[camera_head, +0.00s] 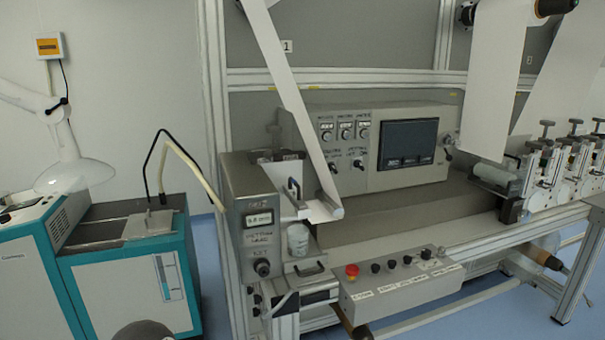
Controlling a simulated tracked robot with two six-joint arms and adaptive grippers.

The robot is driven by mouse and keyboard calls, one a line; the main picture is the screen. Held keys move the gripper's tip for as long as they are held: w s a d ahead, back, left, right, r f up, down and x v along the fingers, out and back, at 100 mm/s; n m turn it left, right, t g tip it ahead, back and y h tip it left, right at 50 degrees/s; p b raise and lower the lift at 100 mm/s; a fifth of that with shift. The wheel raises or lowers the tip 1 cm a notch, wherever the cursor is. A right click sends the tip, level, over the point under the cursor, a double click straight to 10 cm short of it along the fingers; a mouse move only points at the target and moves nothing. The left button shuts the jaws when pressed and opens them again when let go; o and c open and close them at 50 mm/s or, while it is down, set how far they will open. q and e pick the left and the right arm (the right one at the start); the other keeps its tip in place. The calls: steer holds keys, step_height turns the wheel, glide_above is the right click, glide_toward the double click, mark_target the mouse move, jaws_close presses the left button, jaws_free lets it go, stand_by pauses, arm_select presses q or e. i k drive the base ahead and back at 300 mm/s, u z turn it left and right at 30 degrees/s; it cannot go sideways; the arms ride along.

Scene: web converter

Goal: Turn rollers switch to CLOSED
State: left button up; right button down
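A grey control box (400,283) sits on the front edge of the machine. It carries a red button (352,270), several black knobs (392,264) and a switch (426,253) at its right end. The labels are too small to read, so I cannot tell which is the rollers switch or how it is set. An upper panel (350,165) has gauges, small switches and a dark screen (407,145). Neither of my grippers shows in the head view.
Rollers and clamps (540,170) stand at the right. A teal cabinet (130,285) stands at the left.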

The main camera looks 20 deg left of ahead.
mark_target(331, 166)
steer(key=z, duration=0.2)
steer(key=i, duration=0.85)
steer(key=u, duration=0.05)
